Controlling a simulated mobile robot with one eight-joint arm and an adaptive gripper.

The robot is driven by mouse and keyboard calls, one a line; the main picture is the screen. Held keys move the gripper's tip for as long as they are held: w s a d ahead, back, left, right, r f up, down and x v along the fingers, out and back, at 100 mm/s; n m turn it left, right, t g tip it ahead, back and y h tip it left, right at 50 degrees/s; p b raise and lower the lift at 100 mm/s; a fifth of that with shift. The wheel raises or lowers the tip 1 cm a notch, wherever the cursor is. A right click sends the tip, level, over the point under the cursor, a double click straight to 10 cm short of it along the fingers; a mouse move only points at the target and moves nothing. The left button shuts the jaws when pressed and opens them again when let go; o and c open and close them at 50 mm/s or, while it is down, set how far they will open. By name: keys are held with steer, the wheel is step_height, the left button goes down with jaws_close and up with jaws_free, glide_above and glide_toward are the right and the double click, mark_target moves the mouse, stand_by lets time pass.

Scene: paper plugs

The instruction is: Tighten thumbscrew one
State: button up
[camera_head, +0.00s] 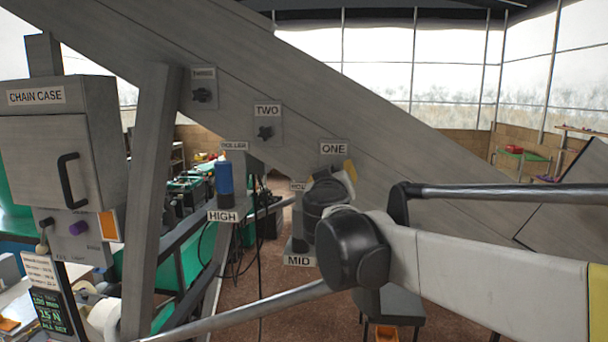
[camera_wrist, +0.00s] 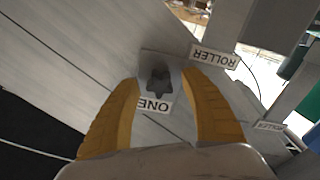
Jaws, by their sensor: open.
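Thumbscrew one (camera_wrist: 158,82) is a dark lobed knob on a pale plate on the sloping grey beam, above the ONE label (camera_wrist: 154,104) in the wrist view, where the text is upside down. My gripper (camera_wrist: 161,77) is open, with its two yellow fingers on either side of the knob in that view. Neither finger visibly touches the knob, and I cannot tell the depth left between them. In the head view the ONE label (camera_head: 334,147) shows above my gripper (camera_head: 335,172), which hides the knob.
Thumbscrew two (camera_head: 265,132) and another knob (camera_head: 202,95) sit higher up the beam. A blue cylinder (camera_head: 224,178) stands above the HIGH label. The chain case (camera_head: 50,150) and a grey post (camera_head: 150,200) stand at left. A ROLLER label (camera_wrist: 213,57) is near my right finger.

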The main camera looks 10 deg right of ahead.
steer(key=shift+s, duration=0.15)
steer(key=v, duration=0.3)
steer(key=shift+s+a+p, duration=0.15)
steer(key=shift+s+p, duration=0.15)
steer(key=shift+s, duration=0.05)
stand_by(0.4)
steer(key=n, duration=1.2)
steer(key=shift+w, duration=0.15)
steer(key=shift+b+x, duration=0.3)
steer(key=shift+x, duration=1.6)
